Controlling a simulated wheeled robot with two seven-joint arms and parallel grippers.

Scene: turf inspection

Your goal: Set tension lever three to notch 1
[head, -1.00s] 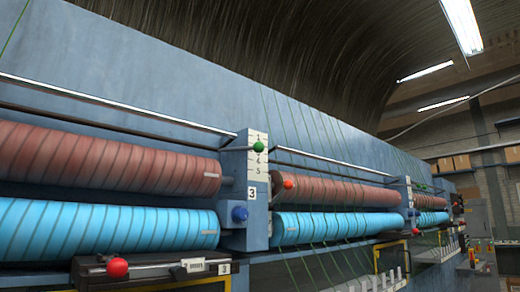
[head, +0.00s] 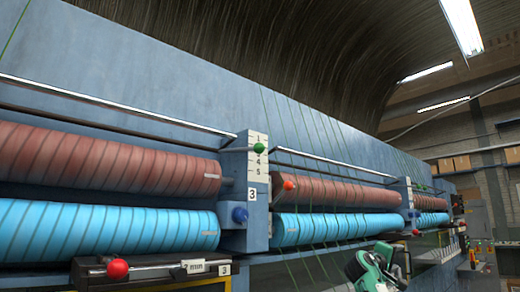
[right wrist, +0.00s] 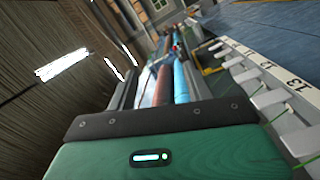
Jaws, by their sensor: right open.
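A blue post (head: 244,230) bears a 3 plate and a white scale strip (head: 257,166) with numbers. A green ball knob (head: 259,148) stands in front of the upper strip, below the top number and above the 4. It covers part of the strip, so I cannot tell the exact notch. My right gripper (head: 373,268), green and dark, is at the bottom right of the head view, low and well right of the knob, apart from it. It is open, and nothing shows in it. Its green housing (right wrist: 165,155) fills the bottom of the right wrist view. My left gripper is not in view.
Red rollers (head: 100,160) and blue rollers (head: 100,230) flank the post. A red knob (head: 117,268) sits on a lower slide. Green strands hang right of the post.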

